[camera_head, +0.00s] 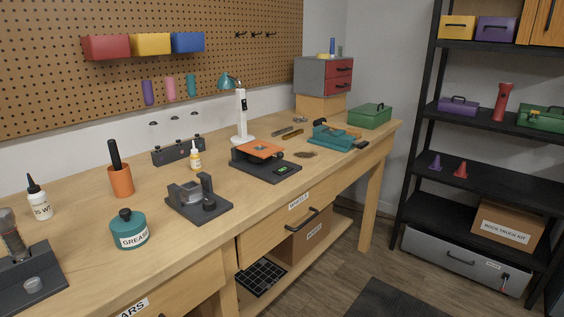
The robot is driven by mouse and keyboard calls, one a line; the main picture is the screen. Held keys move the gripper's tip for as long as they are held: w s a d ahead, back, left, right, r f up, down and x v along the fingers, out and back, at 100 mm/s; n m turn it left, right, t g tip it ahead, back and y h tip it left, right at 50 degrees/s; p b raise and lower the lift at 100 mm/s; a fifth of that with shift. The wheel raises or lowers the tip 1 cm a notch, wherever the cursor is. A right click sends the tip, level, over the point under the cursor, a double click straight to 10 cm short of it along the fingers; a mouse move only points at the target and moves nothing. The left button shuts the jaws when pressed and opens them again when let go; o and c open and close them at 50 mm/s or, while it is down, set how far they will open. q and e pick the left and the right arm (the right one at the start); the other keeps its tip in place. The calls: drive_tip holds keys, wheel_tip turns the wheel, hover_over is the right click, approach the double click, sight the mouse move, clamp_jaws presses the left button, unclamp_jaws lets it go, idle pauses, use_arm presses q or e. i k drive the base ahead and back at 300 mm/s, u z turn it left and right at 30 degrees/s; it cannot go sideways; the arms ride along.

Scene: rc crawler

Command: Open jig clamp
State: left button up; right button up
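A dark grey jig (226,212) sits on the workbench near the middle front, left of the device with the orange top. It has a flat base, a light grey cradle (184,193) on its left and an upright clamp arm (207,186) beside a dark round knob. I cannot tell from here whether the clamp is open or closed. A teal vise-like tool (332,138) stands farther back on the right of the bench. Neither of my grippers shows in the head view.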

sight(271, 149)
drive_tip(key=k, duration=1.1)
drive_tip(key=z, duration=0.8)
drive_tip(key=i, duration=1.15)
drive_tip(key=u, duration=0.55)
drive_tip(key=i, duration=1)
drive_tip(key=u, duration=1.1)
